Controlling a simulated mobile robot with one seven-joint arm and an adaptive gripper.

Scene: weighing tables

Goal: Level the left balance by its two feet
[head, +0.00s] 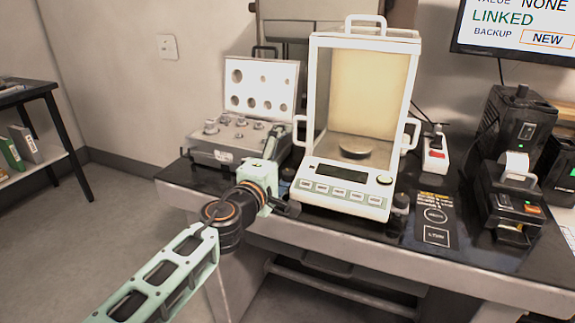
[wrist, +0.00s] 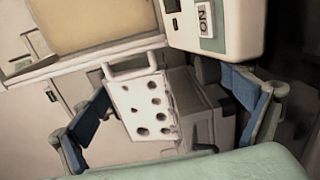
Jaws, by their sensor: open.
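One balance (head: 352,185) with a clear draft shield and a round pan (head: 356,146) stands on the dark table in the head view. Its front foot knobs are dark: one (head: 288,175) at the left, one (head: 400,203) at the right. My gripper (head: 283,172) is at the left front corner, close to the left knob; I cannot tell if it touches. In the wrist view my gripper (wrist: 177,95) is open, fingers wide apart with blue pads. The balance's front edge (wrist: 222,30) shows at the top there. No level bubble can be made out.
An open weight case (head: 232,140) with several weights stands left of the balance; its holed lid (wrist: 145,108) shows between my fingers in the wrist view. Right of the balance are a power strip (head: 435,155), a dark mat (head: 436,220) and a printer (head: 512,195).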

